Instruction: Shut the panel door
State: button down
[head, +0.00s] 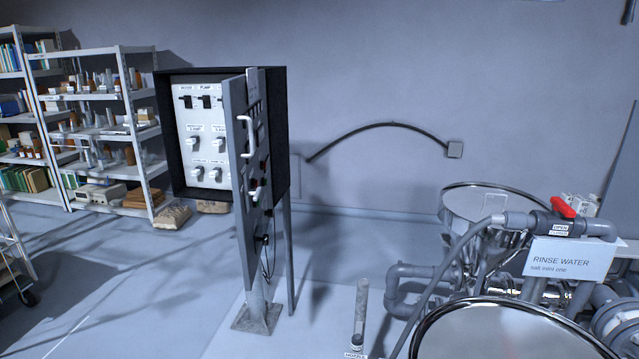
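The panel door (240,190) is a tall grey door on the control panel box (168,140), which is dark and stands on a post. The door stands open, swung out towards me and seen nearly edge-on. A white handle (248,136) and several dark knobs or fittings show on its face. To the left of the door, the white inner panel (206,130) is exposed with switches and labels. The door hides the right part of the box's inside. My gripper is not in view.
The post has a foot plate (257,318) on the floor. At the right are rinse water pipes with a red valve handle (563,207) and shiny round vessels (515,330).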

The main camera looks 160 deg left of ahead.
aim_at(245, 95)
jog(key=u, duration=2.1)
jog(key=i, duration=1.1)
jog(key=u, duration=4.2)
jog(key=i, duration=0.45)
jog(key=u, duration=1)
jog(key=i, duration=1.45)
jog(key=z, duration=0.7)
